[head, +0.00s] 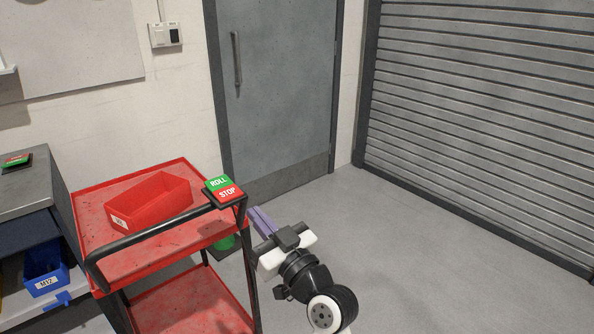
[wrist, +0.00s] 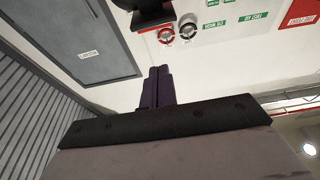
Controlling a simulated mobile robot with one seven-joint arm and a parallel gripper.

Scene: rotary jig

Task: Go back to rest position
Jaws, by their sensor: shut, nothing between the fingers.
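My gripper (head: 261,219) is at the right side of the red cart (head: 175,171), just beside the cart's black handle. Its purple fingers are together with nothing between them. In the wrist view the closed fingers (wrist: 157,87) point up toward a white wall. My arm below the gripper reaches down toward the bottom of the head view.
A red bin (head: 150,203) lies on the cart's top shelf. A green and red ROLL/STOP button box (head: 224,189) sits at the handle's corner, close to my gripper. A workbench (head: 28,187) and blue bin (head: 45,268) stand left. Grey floor (head: 420,260) is clear at right.

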